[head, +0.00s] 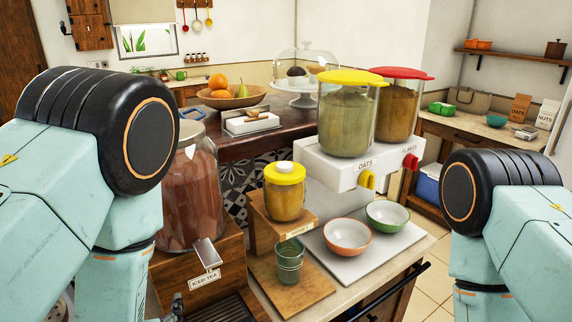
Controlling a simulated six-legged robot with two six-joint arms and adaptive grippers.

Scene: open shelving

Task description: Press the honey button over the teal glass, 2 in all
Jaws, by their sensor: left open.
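The honey dispenser (284,200) is a clear jar of amber honey with a yellow lid, set on a wooden stand (257,222). A pale round button (284,168) tops the lid. The teal glass (289,266) stands upright on the stand's wooden base, below and in front of the jar. Whether there is honey in the glass I cannot tell. Only a small dark part of my left gripper (176,306) shows at the bottom edge, left of the glass and well below the button; it is open and apart from both. My right gripper is out of view.
A large iced tea jar (191,190) with a metal tap (206,252) stands left of the honey. Oats (347,118) and flakes (396,108) dispensers stand behind right. An orange bowl (347,238) and a green bowl (387,216) sit on a white tray (370,255).

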